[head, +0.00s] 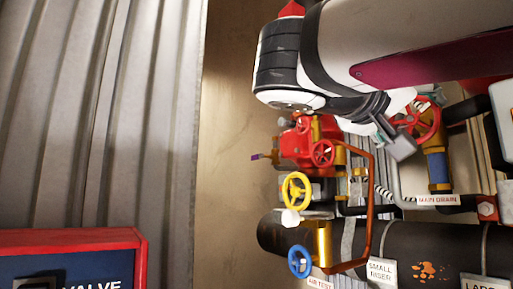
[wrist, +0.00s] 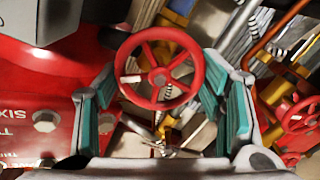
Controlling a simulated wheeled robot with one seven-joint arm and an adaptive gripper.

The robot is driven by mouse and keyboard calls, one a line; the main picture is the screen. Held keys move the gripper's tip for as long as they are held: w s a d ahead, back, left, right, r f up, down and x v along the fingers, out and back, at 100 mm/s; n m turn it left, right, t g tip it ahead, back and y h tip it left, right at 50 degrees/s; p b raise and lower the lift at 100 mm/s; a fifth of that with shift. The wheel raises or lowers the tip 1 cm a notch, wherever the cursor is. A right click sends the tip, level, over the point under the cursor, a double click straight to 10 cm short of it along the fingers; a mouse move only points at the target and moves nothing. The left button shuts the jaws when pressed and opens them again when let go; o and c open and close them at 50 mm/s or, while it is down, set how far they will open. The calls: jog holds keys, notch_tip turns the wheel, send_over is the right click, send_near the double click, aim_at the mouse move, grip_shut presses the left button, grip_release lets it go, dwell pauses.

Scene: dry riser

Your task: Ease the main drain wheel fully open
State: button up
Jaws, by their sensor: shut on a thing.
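The main drain wheel is a red spoked handwheel (wrist: 160,77), in the middle of the wrist view with its whole rim showing. In the head view the same wheel (head: 436,118) is at the right, above the MAIN DRAIN label (head: 437,200) and a brass and blue pipe piece. My gripper (wrist: 158,98) has its teal-padded fingers on the left and right of the rim, shut on the wheel. In the head view my gripper (head: 414,122) reaches the wheel from the left, and partly hides it. The exact pad contact is hard to see.
A yellow wheel (head: 296,188), a blue wheel (head: 300,261) and a smaller red wheel (head: 322,153) are left of and below my gripper. A copper-coloured pipe (head: 371,200) runs beside them. A dark riser pipe (head: 400,245) crosses below. A red panel (wrist: 35,100) is close at left in the wrist view.

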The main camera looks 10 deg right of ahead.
jog(key=shift+n+p, duration=0.5)
jog(key=shift+n, duration=1.6)
jog(key=shift+w, duration=0.1)
jog(key=o, duration=1.2)
jog(key=shift+c, duration=0.2)
jog(key=v, duration=1.2)
jog(key=shift+a+f, duration=0.1)
